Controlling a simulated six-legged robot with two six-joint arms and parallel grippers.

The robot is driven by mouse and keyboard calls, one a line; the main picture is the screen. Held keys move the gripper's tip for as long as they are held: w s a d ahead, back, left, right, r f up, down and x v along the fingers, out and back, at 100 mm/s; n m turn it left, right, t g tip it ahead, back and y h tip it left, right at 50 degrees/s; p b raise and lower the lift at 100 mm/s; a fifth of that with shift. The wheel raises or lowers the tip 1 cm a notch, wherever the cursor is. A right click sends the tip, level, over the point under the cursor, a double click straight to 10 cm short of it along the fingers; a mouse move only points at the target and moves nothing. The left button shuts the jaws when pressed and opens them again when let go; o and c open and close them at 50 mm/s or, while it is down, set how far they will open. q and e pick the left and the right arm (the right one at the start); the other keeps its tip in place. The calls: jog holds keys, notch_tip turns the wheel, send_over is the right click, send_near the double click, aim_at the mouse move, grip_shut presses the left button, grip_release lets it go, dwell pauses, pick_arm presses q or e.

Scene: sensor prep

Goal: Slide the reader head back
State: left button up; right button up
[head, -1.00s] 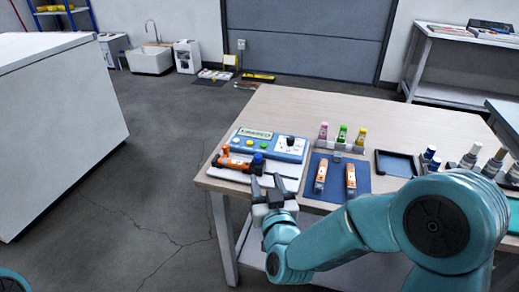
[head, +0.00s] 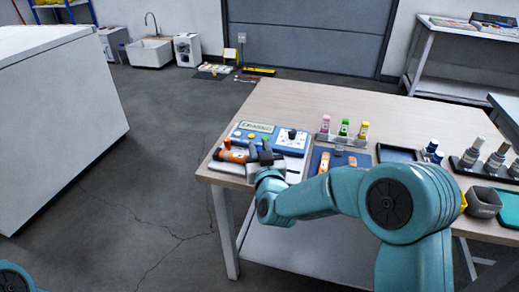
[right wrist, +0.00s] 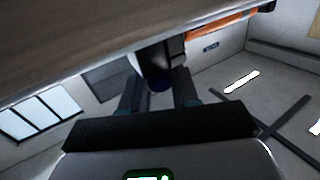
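The blue-and-white reader unit (head: 284,147) stands at the left front of the table. In front of it lies a pale base (head: 227,167) with an orange part (head: 236,157); the orange part also shows in the right wrist view (right wrist: 225,25). The dark reader head with a blue end (right wrist: 155,72) is mostly hidden by my gripper in the head view. My right gripper (head: 262,154) is at the right end of the orange part. In the right wrist view its fingers (right wrist: 160,95) are apart, with the blue end between their tips; contact is unclear. My left gripper is out of view.
A blue mat (head: 319,161) with orange-and-white sticks lies right of the reader. Behind it stand pink, green and yellow capped bottles (head: 343,128). A dark-rimmed tray (head: 397,155) and a rack of bottles (head: 485,165) are farther right. The table's back half (head: 360,103) is clear.

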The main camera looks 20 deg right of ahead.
aim_at(285, 154)
grip_shut()
jog(key=s+d+b, duration=0.2)
jog(key=d, duration=0.1)
jog(key=s+d+b, duration=0.1)
jog(key=d, duration=0.1)
jog(key=shift+s+f, duration=0.1)
jog(key=shift+f, duration=0.05)
jog(key=shift+s+d+b, duration=0.3)
jog(key=shift+d+b, duration=0.05)
jog(key=shift+b, duration=0.1)
jog(key=o, duration=0.7)
grip_release()
jog(key=shift+s+d+r, duration=0.15)
jog(key=shift+r, duration=0.05)
jog(key=shift+f, duration=0.1)
